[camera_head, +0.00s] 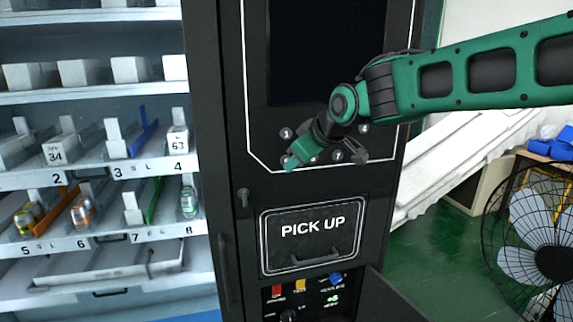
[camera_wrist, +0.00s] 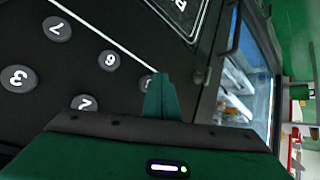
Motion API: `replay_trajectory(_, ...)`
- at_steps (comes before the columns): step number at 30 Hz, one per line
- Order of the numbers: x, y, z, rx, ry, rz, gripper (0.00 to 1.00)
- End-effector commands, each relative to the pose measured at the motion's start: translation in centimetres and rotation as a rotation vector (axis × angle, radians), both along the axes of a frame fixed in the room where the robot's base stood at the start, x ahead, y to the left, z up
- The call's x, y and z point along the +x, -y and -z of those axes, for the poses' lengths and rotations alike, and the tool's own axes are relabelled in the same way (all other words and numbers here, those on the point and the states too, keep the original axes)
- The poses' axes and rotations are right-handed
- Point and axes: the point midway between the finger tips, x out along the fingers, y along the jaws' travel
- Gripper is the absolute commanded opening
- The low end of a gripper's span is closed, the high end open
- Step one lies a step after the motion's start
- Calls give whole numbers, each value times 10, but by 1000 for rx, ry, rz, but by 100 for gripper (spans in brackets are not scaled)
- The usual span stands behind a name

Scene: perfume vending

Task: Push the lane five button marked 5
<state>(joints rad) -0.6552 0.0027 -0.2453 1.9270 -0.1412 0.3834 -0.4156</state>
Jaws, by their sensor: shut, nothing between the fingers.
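The button panel (camera_head: 262,148) is on the black front of the vending machine, above the pick-up hatch. In the wrist view, a button (camera_wrist: 146,82) is mostly covered by my gripper (camera_wrist: 163,78); its number cannot be read, but it sits next to the 6 button (camera_wrist: 109,61) at the row's end, where 5 fits. In the head view, my gripper (camera_head: 292,163) is shut and empty, with its green tip over the lower row's left end. The lane five button is hidden there. Whether the tip touches the button cannot be told.
The 7 button (camera_wrist: 57,29), 3 button (camera_wrist: 18,78) and 2 button (camera_wrist: 84,103) lie close by. The PICK UP hatch (camera_head: 313,229) is below, with an open lower door (camera_head: 392,295). Product shelves (camera_head: 100,175) are left; a fan (camera_head: 540,240) stands right.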

Motion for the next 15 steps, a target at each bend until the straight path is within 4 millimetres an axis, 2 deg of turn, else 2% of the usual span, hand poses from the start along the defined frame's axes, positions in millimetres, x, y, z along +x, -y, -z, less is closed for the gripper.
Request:
replay_trajectory(9, -2, 0, 0, 0, -1, -1, 0)
replay_trajectory(15, -16, 4, -1, 2, 0, -3, 0)
